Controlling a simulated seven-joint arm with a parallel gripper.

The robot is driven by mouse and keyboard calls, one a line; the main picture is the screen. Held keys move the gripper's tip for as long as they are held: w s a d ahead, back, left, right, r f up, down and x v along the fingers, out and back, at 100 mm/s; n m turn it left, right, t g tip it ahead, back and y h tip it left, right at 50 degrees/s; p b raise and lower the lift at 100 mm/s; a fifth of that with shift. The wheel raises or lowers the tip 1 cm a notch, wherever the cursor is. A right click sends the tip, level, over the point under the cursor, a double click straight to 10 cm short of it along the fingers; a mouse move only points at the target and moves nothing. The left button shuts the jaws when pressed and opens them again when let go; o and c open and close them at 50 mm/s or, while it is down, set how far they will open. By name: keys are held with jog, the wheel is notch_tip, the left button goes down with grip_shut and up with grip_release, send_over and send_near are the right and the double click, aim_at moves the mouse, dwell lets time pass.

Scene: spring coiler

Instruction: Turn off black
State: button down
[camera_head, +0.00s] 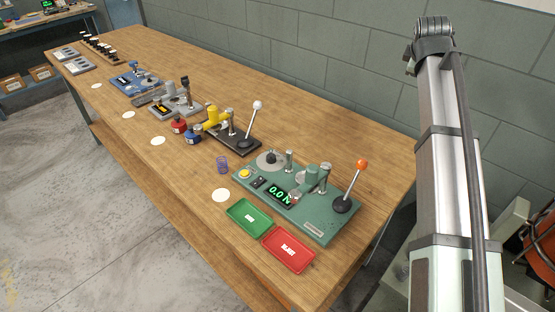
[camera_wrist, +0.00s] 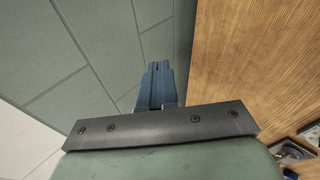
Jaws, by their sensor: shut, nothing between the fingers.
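A green machine (camera_head: 315,222) with a lit green display (camera_head: 279,195) reading about 0.0 N stands near the front of the bench. A small black switch (camera_head: 258,182) sits on it beside a yellow button (camera_head: 245,173); its position is too small to tell. Behind it is a machine with a black base (camera_head: 236,140), a yellow body (camera_head: 216,117) and a white-knobbed lever (camera_head: 251,118). The blue fingers of my gripper (camera_wrist: 157,66) show shut and empty in the wrist view, between the wall and the bench top, touching nothing visible. The gripper is out of the head view.
A green tray (camera_head: 233,219), a red tray (camera_head: 303,268) and a purple spring (camera_head: 222,164) lie around the green machine on the wooden bench (camera_head: 180,213). An orange-knobbed lever (camera_head: 353,182) rises at its right end. More machines stand farther along. The grey wall (camera_head: 330,60) borders the bench.

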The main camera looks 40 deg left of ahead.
jog(key=s+a+f+g, duration=0.2)
jog(key=s+a+f, duration=0.2)
jog(key=s+a, duration=0.65)
jog(key=m+g+h, duration=0.2)
jog(key=g, duration=0.3)
send_near(260, 178)
jog(key=f, duration=0.6)
jog(key=shift+w+f, duration=0.3)
jog(key=shift+f, duration=0.1)
